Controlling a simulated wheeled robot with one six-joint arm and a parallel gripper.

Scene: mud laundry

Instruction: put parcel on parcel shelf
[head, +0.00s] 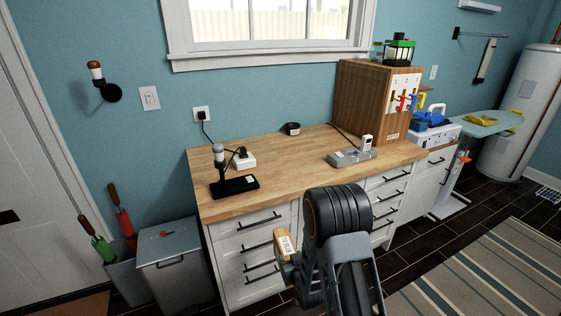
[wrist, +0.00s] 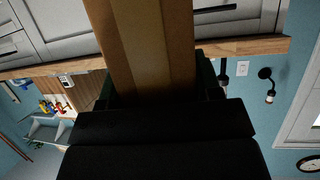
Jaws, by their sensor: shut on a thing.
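The parcel (head: 284,243) is a small brown cardboard box with a white label. In the head view it is in front of the counter's drawers, left of my arm. My gripper (head: 288,268) is shut on it, partly hidden by my own arm. In the wrist view the parcel (wrist: 145,45) shows a lighter tape strip, between the two dark fingers of my gripper (wrist: 155,84). I cannot make out a parcel shelf for certain in either view.
The wooden counter (head: 270,165) holds a black lamp-like stand (head: 234,185), a grey device (head: 352,157) and a wooden cabinet (head: 358,95) with coloured keys. A grey bin (head: 170,250) stands left of the drawers. Striped rug (head: 480,270) and dark floor lie right.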

